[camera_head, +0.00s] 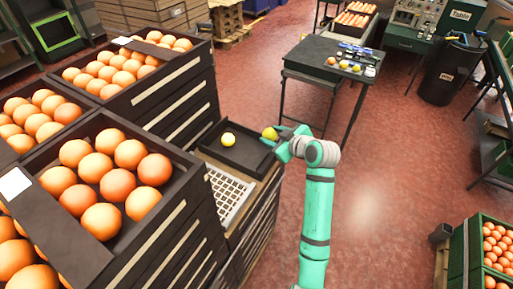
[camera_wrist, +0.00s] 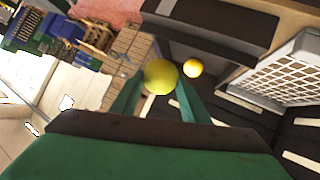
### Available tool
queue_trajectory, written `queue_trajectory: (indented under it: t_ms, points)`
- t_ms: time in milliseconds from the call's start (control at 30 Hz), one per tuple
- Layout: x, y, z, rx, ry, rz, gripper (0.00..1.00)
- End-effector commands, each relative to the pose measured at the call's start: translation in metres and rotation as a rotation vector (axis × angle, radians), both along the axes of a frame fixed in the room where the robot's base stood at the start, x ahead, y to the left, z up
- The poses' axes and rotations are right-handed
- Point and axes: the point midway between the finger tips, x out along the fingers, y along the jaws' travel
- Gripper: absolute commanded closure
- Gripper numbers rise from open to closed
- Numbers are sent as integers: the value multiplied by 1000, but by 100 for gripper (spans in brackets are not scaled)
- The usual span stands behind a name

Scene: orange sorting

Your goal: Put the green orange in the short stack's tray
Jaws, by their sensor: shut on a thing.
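My gripper (camera_head: 279,140) is shut on a green-yellow orange (camera_head: 270,133). In the head view it holds the orange over the right side of the dark tray (camera_head: 247,160) on the short stack. In the wrist view the held green orange (camera_wrist: 160,77) sits between the fingertips (camera_wrist: 158,92). The exact height of the held orange above the tray is hard to tell.
A white grid crate (camera_head: 229,194) lies in front of the tray on the short stack. Taller stacks of dark crates (camera_head: 178,97) full of oranges stand at the left. A dark table (camera_head: 318,62) with small items stands behind. Red floor is open at the right.

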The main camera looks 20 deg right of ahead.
Motion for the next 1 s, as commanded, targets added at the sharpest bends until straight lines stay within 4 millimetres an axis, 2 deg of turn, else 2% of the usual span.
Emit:
queue_trajectory:
  t_ms: [33,200,400,567,800,1000]
  points:
    - [6,9,-6,1,1,2,82]
    - [21,24,-35,2,2,0,82]
    - [31,38,-51,0,0,5,82]
    - [35,43,-58,0,0,5,82]
    - [36,42,-89,1,1,0,82]
    - [37,42,-92,0,-1,0,82]
